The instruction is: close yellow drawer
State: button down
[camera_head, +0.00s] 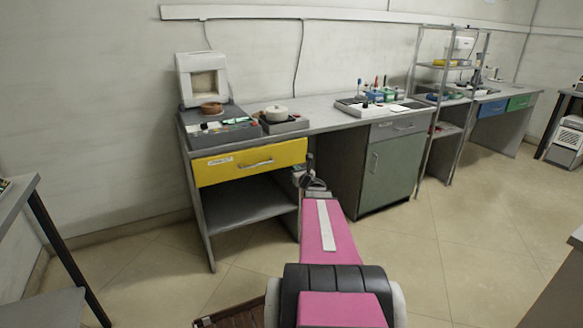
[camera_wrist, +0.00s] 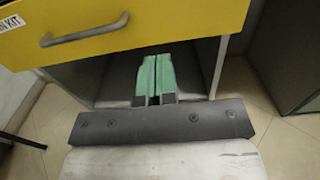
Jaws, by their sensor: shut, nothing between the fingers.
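The yellow drawer (camera_head: 250,163) is under the left end of the grey workbench, with a metal bar handle (camera_head: 256,165) and a white label at its left. Its front also fills the top of the wrist view (camera_wrist: 140,25), with the handle at upper left. How far the front stands out from the bench is hard to tell. My gripper (camera_head: 308,181) is near the drawer's lower right corner in the head view. In the wrist view its green fingertips (camera_wrist: 155,75) are together and empty, just below the drawer's lower edge, apart from the handle.
An open grey shelf (camera_head: 240,207) lies below the drawer. A green cabinet (camera_head: 390,170) stands to the right, past a gap. A white device (camera_head: 203,78), a brown bowl (camera_head: 212,108) and a white pot (camera_head: 276,114) are above the drawer.

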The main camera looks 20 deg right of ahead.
aim_at(282, 157)
jog(key=w, duration=1.2)
jog(key=shift+w+a, duration=0.2)
jog(key=shift+w, duration=0.05)
